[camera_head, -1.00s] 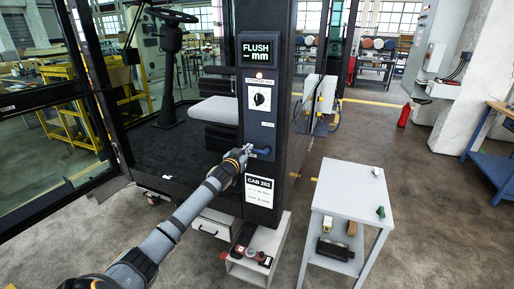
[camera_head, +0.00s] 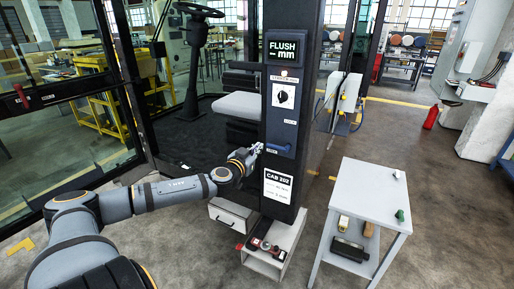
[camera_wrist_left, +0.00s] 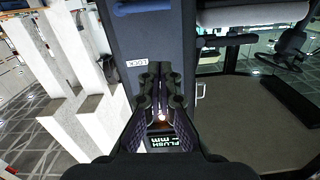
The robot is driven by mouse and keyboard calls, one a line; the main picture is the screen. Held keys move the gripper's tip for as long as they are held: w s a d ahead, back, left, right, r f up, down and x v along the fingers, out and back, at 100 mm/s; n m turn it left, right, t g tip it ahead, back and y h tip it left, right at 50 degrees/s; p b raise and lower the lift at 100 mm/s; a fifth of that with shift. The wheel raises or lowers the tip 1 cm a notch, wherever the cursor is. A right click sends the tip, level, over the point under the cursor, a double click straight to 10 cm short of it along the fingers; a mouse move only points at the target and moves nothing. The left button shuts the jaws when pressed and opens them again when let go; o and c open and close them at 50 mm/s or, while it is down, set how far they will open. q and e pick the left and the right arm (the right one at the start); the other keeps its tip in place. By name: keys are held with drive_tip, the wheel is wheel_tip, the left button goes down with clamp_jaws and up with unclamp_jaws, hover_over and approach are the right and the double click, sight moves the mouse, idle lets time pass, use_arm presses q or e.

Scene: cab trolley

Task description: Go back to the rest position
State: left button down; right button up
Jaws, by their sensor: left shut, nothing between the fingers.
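My left gripper (camera_head: 256,148) is shut and empty, at the front of the dark cab post (camera_head: 292,110). Its fingertips lie just left of the blue handle (camera_head: 280,149) in the head view; I cannot tell there whether they touch. In the left wrist view the shut fingers (camera_wrist_left: 160,72) are over the post, beside the LOCK label, and the blue handle (camera_wrist_left: 142,6) is at the top edge, apart from the fingertips. My left arm reaches in from the lower left, bent at the elbow. My right gripper is not in view.
The post carries a FLUSH mm display (camera_head: 287,48) and a rotary knob (camera_head: 284,96). A grey trolley (camera_head: 365,190) with small items stands to the right. A low box with red items (camera_head: 265,248) sits at the post's foot. The glazed cab door frame (camera_head: 60,100) is left.

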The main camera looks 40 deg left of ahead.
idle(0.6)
use_arm(q)
drive_tip(key=s+a+f+g+y, duration=0.15)
drive_tip(key=s+a+f, duration=0.25)
drive_tip(key=f, duration=0.7)
drive_tip(key=s+a+f+n+g, duration=0.1)
drive_tip(key=s+a+f+g, duration=0.25)
drive_tip(key=f, duration=0.65)
drive_tip(key=s+a+f+g+y, duration=0.15)
drive_tip(key=s+a+f, duration=0.35)
drive_tip(key=f, duration=0.6)
drive_tip(key=s+d+f+g+h, duration=0.1)
drive_tip(key=s+d+f+g, duration=0.1)
drive_tip(key=s+d+f, duration=0.45)
drive_tip(key=s+d+f+m+g+h, duration=0.1)
drive_tip(key=s+d+f+g, duration=0.15)
drive_tip(key=s+f, duration=0.7)
drive_tip(key=s+d+f+g+h, duration=0.15)
drive_tip(key=s+d+f, duration=0.4)
drive_tip(key=f, duration=0.55)
drive_tip(key=s+d+f+m+g+h, duration=0.1)
drive_tip(key=s+d+f, duration=0.3)
drive_tip(key=s+d, duration=0.3)
drive_tip(key=s+d+f+m+g+h, duration=0.1)
drive_tip(key=s+d+f+g+h, duration=0.1)
drive_tip(key=s+d, duration=0.6)
drive_tip(key=d+f, duration=0.1)
drive_tip(key=d, duration=0.2)
drive_tip(key=shift+f, duration=0.4)
